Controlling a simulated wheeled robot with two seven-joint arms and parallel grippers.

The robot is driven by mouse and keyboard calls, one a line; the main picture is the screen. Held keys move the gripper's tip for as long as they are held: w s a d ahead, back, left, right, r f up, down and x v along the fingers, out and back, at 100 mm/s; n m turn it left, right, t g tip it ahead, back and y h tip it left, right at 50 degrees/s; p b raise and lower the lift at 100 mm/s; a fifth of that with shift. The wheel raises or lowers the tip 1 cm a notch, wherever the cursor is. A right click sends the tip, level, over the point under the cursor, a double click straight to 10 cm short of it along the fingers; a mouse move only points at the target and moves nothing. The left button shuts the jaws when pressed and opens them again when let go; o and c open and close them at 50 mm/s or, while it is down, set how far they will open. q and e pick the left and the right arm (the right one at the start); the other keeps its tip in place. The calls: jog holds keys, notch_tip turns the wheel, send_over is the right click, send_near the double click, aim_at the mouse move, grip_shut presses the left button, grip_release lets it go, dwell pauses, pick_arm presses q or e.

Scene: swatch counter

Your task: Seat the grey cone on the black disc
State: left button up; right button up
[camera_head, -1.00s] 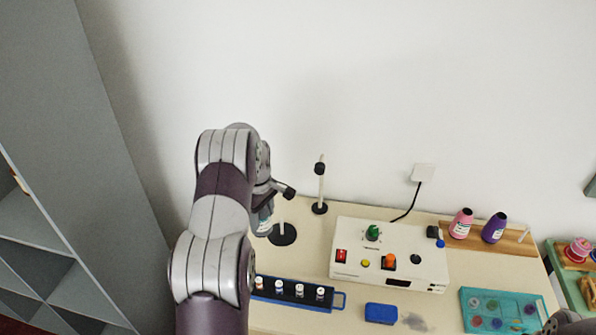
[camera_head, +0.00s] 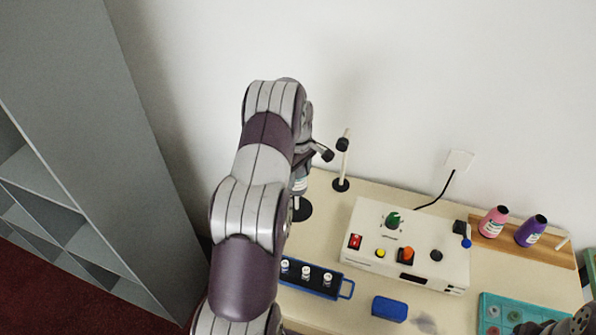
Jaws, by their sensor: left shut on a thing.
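The grey cone (camera_head: 299,185), a bottle-like shape with a pale label band, shows only in part beside my left arm. My left gripper (camera_head: 302,172) is shut on it, and its fingers are mostly hidden behind my arm. The black disc (camera_head: 304,210) lies flat on the counter, partly covered by my arm. The cone appears just above the disc; whether they touch I cannot tell. My right gripper is not clearly in view; only a dark part of my right arm shows at the bottom right corner.
A post on a black base (camera_head: 341,185) stands close behind the disc. A white control box (camera_head: 430,273) is to the right. A blue vial rack (camera_head: 346,289) and a blue block (camera_head: 389,308) lie in front.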

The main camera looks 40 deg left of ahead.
aim_at(297, 193)
pick_arm(q)
jog(key=shift+s+f+b, duration=0.3)
jog(key=shift+s+f, duration=0.05)
jog(key=shift+f, duration=0.5)
jog(key=shift+w+f+b, duration=0.2)
jog(key=shift+f+b, duration=0.55)
jog(key=shift+f, duration=0.2)
jog(key=shift+s+f+b, duration=0.1)
jog(key=shift+f+b, duration=0.45)
jog(key=shift+f, duration=0.25)
jog(key=shift+f+b, duration=0.9)
jog(key=shift+f, duration=0.6)
pick_arm(e)
jog(key=shift+s+f, duration=0.15)
jog(key=shift+f, duration=1.2)
jog(key=shift+s+f, duration=0.1)
jog(key=shift+f, duration=1.2)
pick_arm(q)
jog(key=o, duration=1.2)
